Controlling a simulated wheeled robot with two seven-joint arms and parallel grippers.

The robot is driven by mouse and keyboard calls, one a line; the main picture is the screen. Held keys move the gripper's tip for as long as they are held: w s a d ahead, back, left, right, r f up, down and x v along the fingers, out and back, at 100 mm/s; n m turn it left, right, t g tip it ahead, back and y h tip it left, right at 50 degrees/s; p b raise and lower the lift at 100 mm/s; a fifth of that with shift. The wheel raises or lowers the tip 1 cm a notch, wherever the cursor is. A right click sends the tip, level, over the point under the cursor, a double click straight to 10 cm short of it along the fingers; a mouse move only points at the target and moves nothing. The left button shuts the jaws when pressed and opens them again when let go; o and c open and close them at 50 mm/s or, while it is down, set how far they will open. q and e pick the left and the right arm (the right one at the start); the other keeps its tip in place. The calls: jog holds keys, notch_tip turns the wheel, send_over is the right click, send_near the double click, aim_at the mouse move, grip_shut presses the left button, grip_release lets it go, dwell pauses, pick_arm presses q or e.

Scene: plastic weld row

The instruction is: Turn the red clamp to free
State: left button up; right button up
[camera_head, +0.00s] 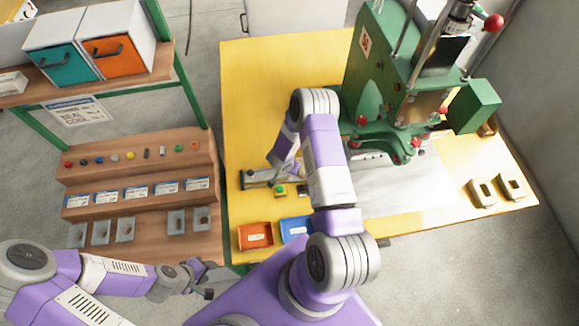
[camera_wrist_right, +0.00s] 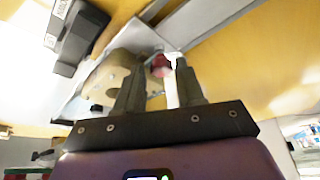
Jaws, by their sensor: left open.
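In the right wrist view, a small red rounded part (camera_wrist_right: 160,66), likely the red clamp, shows just beyond and between the fingertips of my right gripper (camera_wrist_right: 160,75). Its fingers stand apart, with a pale upright piece (camera_wrist_right: 171,88) close to the right finger. The clamp's turn position is too small to read. In the head view, my right arm reaches over the yellow table and bends down toward a grey metal fixture (camera_head: 259,179); the arm hides much of this spot. My left gripper (camera_head: 212,279) is open and empty, low beside the wooden shelf.
A green press (camera_head: 399,85) with red knobs stands at the back right of the yellow table (camera_head: 245,90). An orange tray (camera_head: 254,236) and a blue tray (camera_head: 295,229) lie at the front edge. A stepped wooden shelf (camera_head: 140,170) stands to the left.

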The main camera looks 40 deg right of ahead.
jog(key=shift+w, duration=0.1)
jog(key=shift+c, duration=0.3)
grip_shut()
